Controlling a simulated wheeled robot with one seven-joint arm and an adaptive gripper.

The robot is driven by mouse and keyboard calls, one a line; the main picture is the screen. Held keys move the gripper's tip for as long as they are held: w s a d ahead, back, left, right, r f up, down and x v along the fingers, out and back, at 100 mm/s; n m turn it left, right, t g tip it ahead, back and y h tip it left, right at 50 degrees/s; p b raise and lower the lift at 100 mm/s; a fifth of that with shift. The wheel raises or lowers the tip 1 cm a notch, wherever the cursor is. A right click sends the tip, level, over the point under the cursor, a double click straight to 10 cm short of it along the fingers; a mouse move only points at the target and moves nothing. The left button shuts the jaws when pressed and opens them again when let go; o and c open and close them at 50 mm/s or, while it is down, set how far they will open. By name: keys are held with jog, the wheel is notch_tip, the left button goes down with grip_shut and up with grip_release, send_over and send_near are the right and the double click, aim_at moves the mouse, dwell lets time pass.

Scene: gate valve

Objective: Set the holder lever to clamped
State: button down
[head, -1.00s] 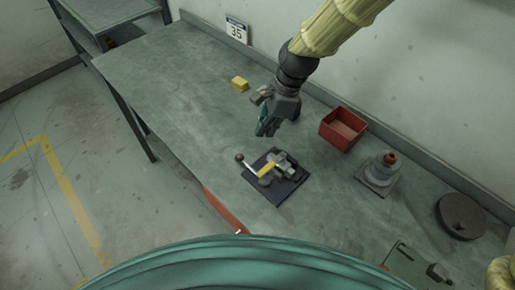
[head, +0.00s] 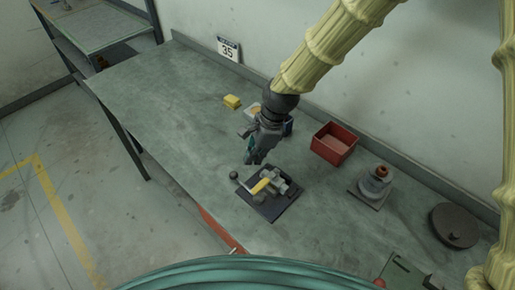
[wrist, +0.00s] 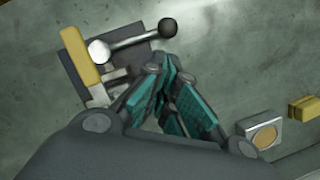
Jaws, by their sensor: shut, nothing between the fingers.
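The holder is a small metal fixture on a dark square base plate (head: 270,207) on the bench. A yellow bar (head: 259,186) lies across it; it also shows in the wrist view (wrist: 80,55). The holder lever, a metal rod with a dark ball knob (head: 234,175), sticks out to the left in the head view. In the wrist view the knob (wrist: 168,27) is at the top, beyond my fingertips. My gripper (head: 249,161) is shut and empty, above and just behind the lever. Its teal-padded fingers (wrist: 159,70) appear close to the rod; I cannot tell whether they touch it.
A red bin (head: 333,143) and a grey stepped part with a reddish-brown top (head: 375,182) stand to the right. A dark disc (head: 456,225) lies further right. A yellow block (head: 232,101) is behind. The bench left of the holder is clear.

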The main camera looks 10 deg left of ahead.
aim_at(246, 186)
jog(key=p+x, duration=0.1)
jog(key=x, duration=0.3)
jog(key=shift+s+a+f, duration=0.1)
jog(key=shift+f, duration=0.3)
jog(key=shift+s+f, duration=0.1)
jog(key=shift+f, duration=0.2)
jog(key=shift+a, duration=0.1)
jog(key=shift+p, duration=0.3)
